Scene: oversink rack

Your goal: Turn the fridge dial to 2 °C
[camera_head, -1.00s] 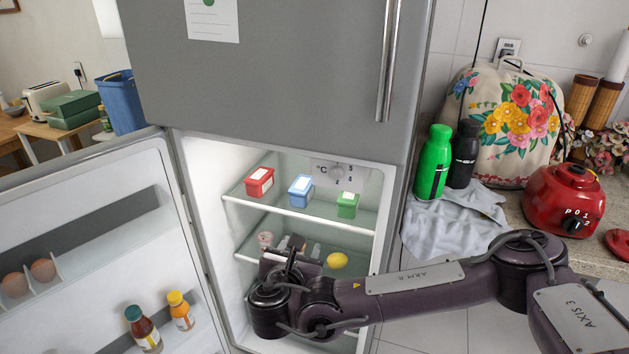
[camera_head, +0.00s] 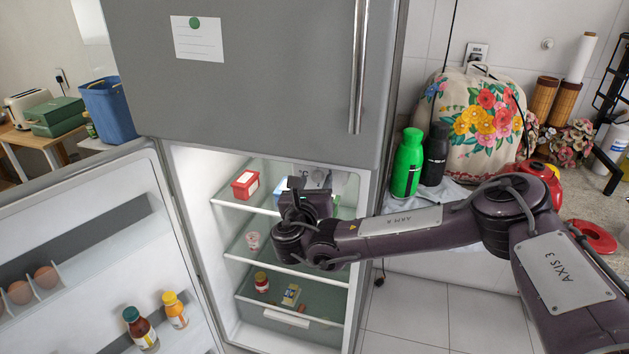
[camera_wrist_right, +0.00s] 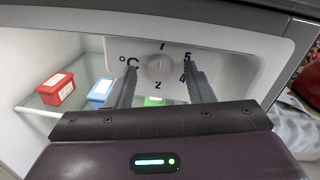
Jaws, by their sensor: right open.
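The fridge dial (camera_wrist_right: 158,68) is a round pale knob on a white panel, with "°C" at its left and numbers 7, 5, 4 and 2 around it. Its pointer setting is too small to read. The panel (camera_head: 319,177) shows partly behind my arm in the head view, where the knob is hard to make out. My right gripper (camera_head: 297,188) is inside the open fridge in front of the panel. In the right wrist view its two fingers (camera_wrist_right: 161,69) are open and spread to either side of the dial; contact cannot be told. My left gripper is out of view.
A red tub (camera_head: 245,184) and a blue tub (camera_wrist_right: 101,90) stand on the top shelf, left of the gripper. The fridge door (camera_head: 95,235) stands open at left, holding eggs and bottles. A green bottle (camera_head: 407,165) stands on the counter at right.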

